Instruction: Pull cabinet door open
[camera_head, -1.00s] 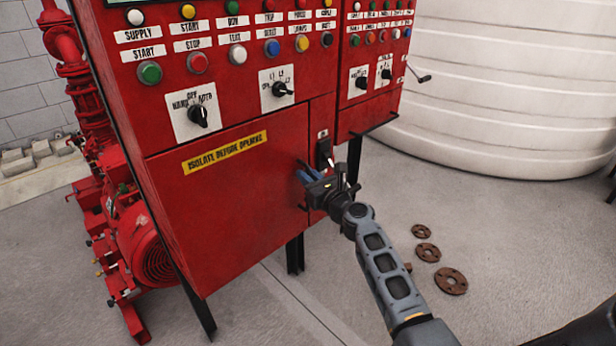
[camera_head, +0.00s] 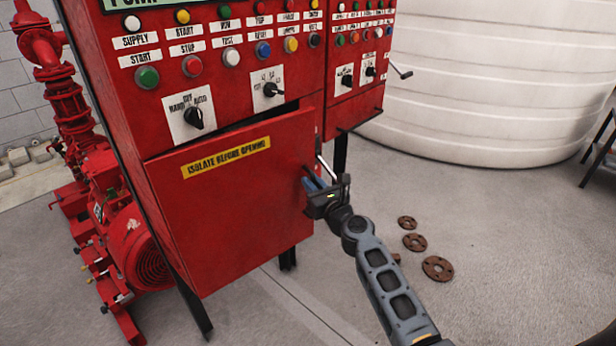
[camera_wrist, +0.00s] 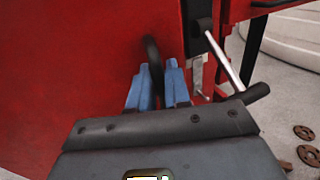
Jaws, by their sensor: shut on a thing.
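The red cabinet door (camera_head: 235,215) with a yellow "isolate before opening" label stands slightly ajar. A dark gap shows along its top edge, and its right side is swung out from the cabinet (camera_head: 225,95). My gripper (camera_head: 312,186) is at the door's right edge, its blue fingers shut on the door's dark handle. In the wrist view the black curved handle (camera_wrist: 153,62) sits between the two blue fingertips (camera_wrist: 158,86). Most of the handle is hidden in the head view.
A lever with a silver rod (camera_wrist: 224,60) is right of the fingers. Several rusty flanges (camera_head: 437,268) lie on the floor at right. A red pump (camera_head: 110,220) stands at left, a white tank (camera_head: 480,80) behind. Floor before the door is clear.

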